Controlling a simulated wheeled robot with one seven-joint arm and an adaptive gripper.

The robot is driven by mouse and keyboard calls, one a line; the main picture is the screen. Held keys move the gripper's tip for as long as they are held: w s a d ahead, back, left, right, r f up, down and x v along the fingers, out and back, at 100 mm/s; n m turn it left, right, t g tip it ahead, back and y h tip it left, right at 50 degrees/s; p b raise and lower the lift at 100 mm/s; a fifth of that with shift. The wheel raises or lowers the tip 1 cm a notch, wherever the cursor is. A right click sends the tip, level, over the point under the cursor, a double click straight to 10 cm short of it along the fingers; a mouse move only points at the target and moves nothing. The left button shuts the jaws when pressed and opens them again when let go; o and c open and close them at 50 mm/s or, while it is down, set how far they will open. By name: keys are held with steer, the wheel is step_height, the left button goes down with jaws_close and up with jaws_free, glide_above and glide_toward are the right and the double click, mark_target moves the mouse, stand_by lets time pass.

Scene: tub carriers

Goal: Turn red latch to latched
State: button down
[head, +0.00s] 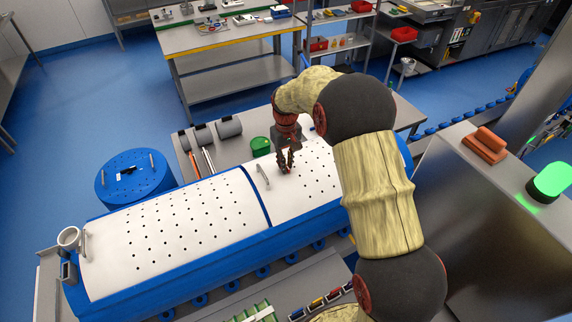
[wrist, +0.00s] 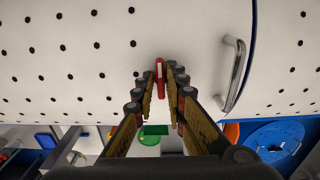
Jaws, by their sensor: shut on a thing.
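The red latch (wrist: 160,72) is a small red piece with a pale middle on the white perforated lid (wrist: 90,50). In the wrist view it points up and down the picture, with its near end between my fingertips. My gripper (wrist: 161,84) is shut on the latch, with a finger on either side of it. In the head view my gripper (head: 285,163) reaches down to the right-hand white lid (head: 310,190) of the long blue tub. There the fingers mostly hide the latch. I cannot tell from its angle whether it is latched.
A metal bar handle (head: 263,176) stands up from the lid beside my gripper and also shows close by in the wrist view (wrist: 236,72). A green container (head: 260,147) sits behind the tub. A round blue drum (head: 135,180) stands at left.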

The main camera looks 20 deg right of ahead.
stand_by(0.3)
steer(key=c, duration=1.8)
jaws_free()
steer(key=shift+o, duration=0.2)
step_height(320, 180, up, 12)
steer(key=shift+w, duration=0.1)
